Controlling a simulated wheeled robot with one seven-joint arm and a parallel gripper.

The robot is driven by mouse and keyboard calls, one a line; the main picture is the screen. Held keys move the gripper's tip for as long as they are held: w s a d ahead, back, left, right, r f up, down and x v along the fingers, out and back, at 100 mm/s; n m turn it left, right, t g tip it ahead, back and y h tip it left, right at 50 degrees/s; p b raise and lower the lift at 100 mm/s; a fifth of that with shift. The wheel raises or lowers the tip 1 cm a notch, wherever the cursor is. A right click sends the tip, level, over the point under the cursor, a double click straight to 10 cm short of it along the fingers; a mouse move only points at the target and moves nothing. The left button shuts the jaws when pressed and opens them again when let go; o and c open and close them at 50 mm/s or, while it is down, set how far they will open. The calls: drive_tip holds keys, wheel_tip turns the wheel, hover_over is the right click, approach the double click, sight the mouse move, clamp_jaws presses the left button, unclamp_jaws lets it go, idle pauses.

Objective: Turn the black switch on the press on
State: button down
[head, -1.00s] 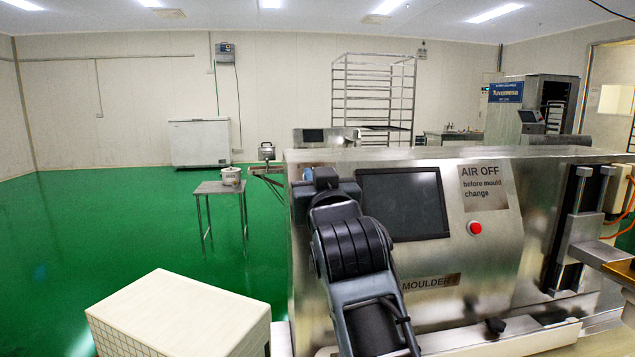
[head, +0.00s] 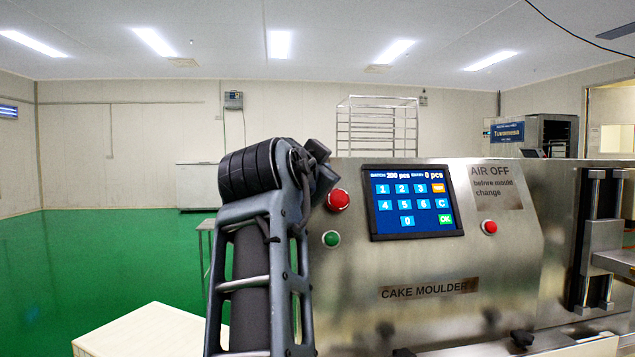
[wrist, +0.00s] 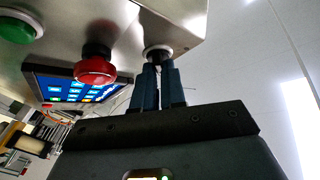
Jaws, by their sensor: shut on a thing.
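The press is a steel machine (head: 520,250) labelled CAKE MOULDER. The black switch (wrist: 158,50), a small dark knob in a pale ring, shows in the wrist view near the panel's edge, mostly covered by the fingertips. My gripper (wrist: 161,68) has its two blue fingers closed around it. In the head view my arm hides both the switch and the gripper. The press's screen (head: 412,202) is lit blue with a number pad; part of it also shows in the wrist view (wrist: 75,85).
Beside the switch are a protruding red button (head: 339,200) and a green button (head: 331,239). Another red button (head: 490,227) is right of the screen. A pale crate (head: 150,330) stands at the lower left. Green floor (head: 100,260) is open behind it.

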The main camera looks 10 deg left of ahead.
drive_tip(key=shift+m, duration=0.3)
idle(0.4)
drive_tip(key=c, duration=1.2)
unclamp_jaws()
drive_tip(key=s+a, duration=0.1)
drive_tip(key=s, duration=0.6)
drive_tip(key=shift+s+b, duration=0.35)
drive_tip(key=shift+a, duration=0.1)
